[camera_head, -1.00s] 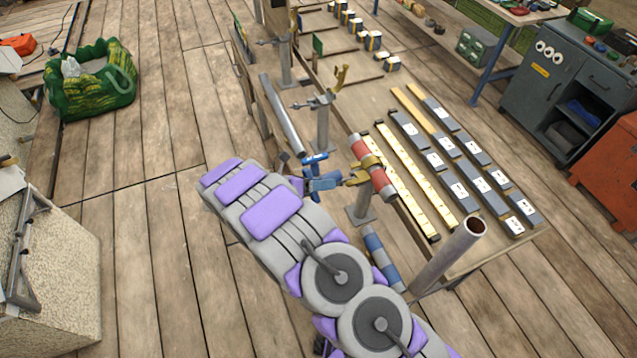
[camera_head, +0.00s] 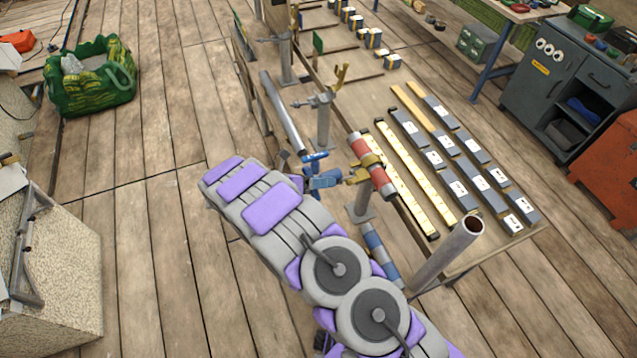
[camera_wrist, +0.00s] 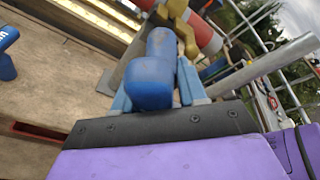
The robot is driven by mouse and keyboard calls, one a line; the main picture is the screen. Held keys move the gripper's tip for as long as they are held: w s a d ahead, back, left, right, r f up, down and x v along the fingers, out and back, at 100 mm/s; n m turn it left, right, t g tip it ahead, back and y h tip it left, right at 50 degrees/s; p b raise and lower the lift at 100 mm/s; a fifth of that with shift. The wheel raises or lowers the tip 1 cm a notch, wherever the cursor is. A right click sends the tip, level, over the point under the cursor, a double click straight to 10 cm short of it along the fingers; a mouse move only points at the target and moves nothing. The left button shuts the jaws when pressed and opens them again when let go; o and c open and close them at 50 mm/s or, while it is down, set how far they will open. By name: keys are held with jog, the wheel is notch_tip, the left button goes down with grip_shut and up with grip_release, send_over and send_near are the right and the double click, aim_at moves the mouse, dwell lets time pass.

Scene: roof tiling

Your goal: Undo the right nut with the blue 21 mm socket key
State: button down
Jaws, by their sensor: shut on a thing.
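My gripper (camera_wrist: 153,92) has pale blue fingers and is shut on a blue socket key (camera_wrist: 150,82), which fills the wrist view's centre. In the head view the blue key (camera_head: 318,166) shows at the end of my grey and purple arm. The key's far end is close to a brass-coloured coupler (camera_head: 364,172) on a red and white tube (camera_head: 373,165). The coupler also shows in the wrist view (camera_wrist: 184,28), just beyond the key. The nut itself is hidden, and I cannot tell whether the key is on it.
An upright grey pipe (camera_head: 448,255) stands to the right of my arm. A blue and white tube (camera_head: 380,253) is below the coupler. Boards with long bars (camera_head: 408,178) and dark labelled blocks lie right. The plank floor on the left is clear up to a green bag (camera_head: 90,77).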

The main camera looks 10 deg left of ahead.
aim_at(328, 176)
jog(key=shift+s+d+f+m+g+p, duration=0.1)
jog(key=shift+d+f+m+g+p, duration=0.05)
jog(key=shift+f+m+g, duration=0.15)
jog(key=shift+d+f+m+g+p, duration=0.1)
jog(key=shift+d+f+g+p, duration=0.1)
jog(key=shift+f, duration=0.2)
jog(key=shift+w+a+r+h+p, duration=0.15)
jog(key=shift+r+p, duration=0.15)
jog(key=shift+r, duration=0.3)
jog(key=shift+w+d+r+h+p, duration=0.15)
jog(key=shift+r+p, duration=0.15)
jog(key=shift+r, duration=0.25)
jog(key=shift+w+d+r, duration=0.2)
jog(key=shift+r, duration=0.35)
jog(key=shift+d+r+p, duration=0.15)
jog(key=shift+r+p, duration=0.35)
jog(key=shift+s+a+r+p, duration=0.15)
jog(key=shift+a+r+p, duration=0.4)
jog(key=shift+a+r, duration=0.4)
jog(key=shift+d+r, duration=0.25)
jog(key=shift+d, duration=0.35)
